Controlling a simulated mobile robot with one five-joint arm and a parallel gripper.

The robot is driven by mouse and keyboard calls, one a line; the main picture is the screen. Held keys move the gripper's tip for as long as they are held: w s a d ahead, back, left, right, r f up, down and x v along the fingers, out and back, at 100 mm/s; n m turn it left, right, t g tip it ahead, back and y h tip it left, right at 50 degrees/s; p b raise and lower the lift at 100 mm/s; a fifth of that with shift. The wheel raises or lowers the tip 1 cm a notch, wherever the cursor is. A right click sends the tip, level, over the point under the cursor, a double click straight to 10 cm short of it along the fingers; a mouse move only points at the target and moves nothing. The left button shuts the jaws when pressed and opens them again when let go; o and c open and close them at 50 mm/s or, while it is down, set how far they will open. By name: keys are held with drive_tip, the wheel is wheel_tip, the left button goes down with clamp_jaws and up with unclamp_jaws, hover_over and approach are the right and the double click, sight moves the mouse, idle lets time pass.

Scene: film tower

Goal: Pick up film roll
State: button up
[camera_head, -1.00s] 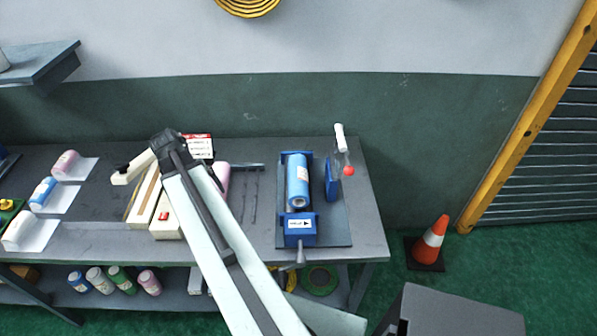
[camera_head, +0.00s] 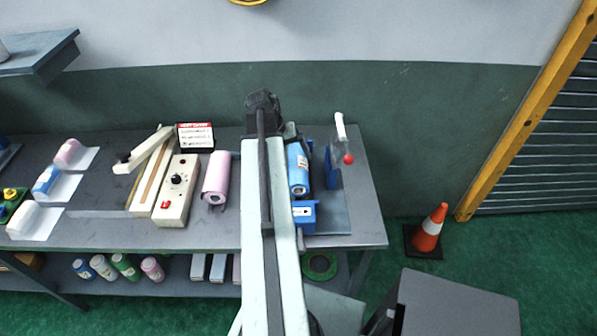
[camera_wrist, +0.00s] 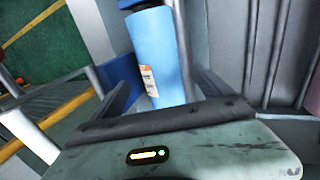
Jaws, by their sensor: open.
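A blue film roll (camera_head: 298,169) with an orange-white label lies in a blue holder (camera_head: 304,217) on the right part of the bench. The roll also shows in the wrist view (camera_wrist: 158,55), filling the upper middle. My gripper (camera_wrist: 158,85) is open in the wrist view, with a dark finger on each side of the roll's near part. Whether the fingers touch the roll cannot be told. In the head view my arm hides part of the holder and most of the gripper. A pink roll (camera_head: 216,178) lies on the bench left of my arm.
A white control box (camera_head: 177,190), a white-armed sealer (camera_head: 145,165) and a red-white box (camera_head: 196,136) stand left of the pink roll. A white handle with a red ball (camera_head: 348,159) rises right of the holder. Bottles line the lower shelf. An orange cone (camera_head: 429,230) stands at right.

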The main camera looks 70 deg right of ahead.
sight(294, 163)
drive_tip(key=b+x, duration=0.4)
drive_tip(key=x, duration=0.1)
drive_tip(key=shift+w+a, duration=0.1)
drive_tip(key=shift+w, duration=0.1)
drive_tip(key=shift+r, duration=0.15)
clamp_jaws()
